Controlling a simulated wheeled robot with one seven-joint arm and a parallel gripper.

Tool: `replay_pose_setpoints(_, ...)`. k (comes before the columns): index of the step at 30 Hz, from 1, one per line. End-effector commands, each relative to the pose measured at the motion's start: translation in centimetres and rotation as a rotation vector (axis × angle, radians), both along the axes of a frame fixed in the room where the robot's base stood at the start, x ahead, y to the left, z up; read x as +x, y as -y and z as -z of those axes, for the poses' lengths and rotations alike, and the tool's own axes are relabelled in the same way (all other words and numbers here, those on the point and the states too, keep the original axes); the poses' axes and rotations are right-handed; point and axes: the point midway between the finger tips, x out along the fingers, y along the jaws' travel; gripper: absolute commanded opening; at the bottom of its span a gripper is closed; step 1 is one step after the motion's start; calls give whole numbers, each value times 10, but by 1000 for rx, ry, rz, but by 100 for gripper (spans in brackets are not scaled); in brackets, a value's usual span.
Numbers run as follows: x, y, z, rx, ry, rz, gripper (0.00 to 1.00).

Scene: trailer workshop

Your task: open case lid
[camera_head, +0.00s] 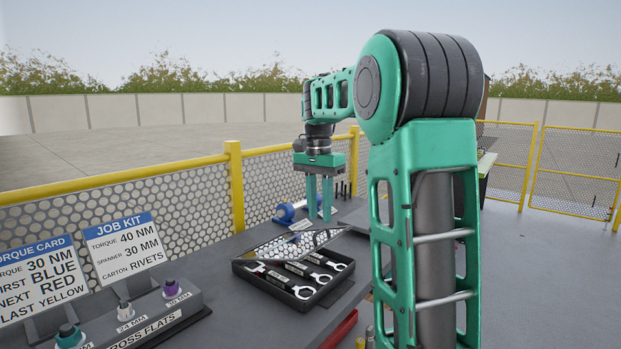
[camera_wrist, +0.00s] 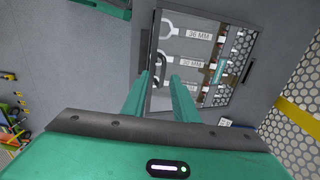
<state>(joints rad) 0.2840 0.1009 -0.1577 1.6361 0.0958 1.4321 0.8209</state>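The black case (camera_head: 250,280) sits on the grey bench and also shows in the wrist view (camera_wrist: 205,15). Several labelled spanners (camera_head: 290,285) are visible inside it. A mesh pattern (camera_head: 305,241) over its back part looks like the fence reflected in a clear lid (camera_wrist: 240,45); I cannot tell for sure whether the lid lies flat or is raised. My gripper (camera_head: 320,216) points down beyond the case's far right side in the head view. In the wrist view its fingers (camera_wrist: 160,77) are apart, with nothing clearly held between them, and partly hide the case.
A job kit sign (camera_head: 125,240), a torque card (camera_head: 38,278) and a socket rack (camera_head: 150,315) stand at the left. A blue object (camera_head: 287,212) lies behind the case. A yellow-railed mesh fence (camera_head: 190,205) runs behind the bench. A red item (camera_head: 340,330) is at the near edge.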

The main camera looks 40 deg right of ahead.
Motion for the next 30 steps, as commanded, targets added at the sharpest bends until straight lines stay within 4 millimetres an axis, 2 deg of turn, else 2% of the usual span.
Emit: replay_pose_setpoints(30,12,-2,-59,1,0,0,26)
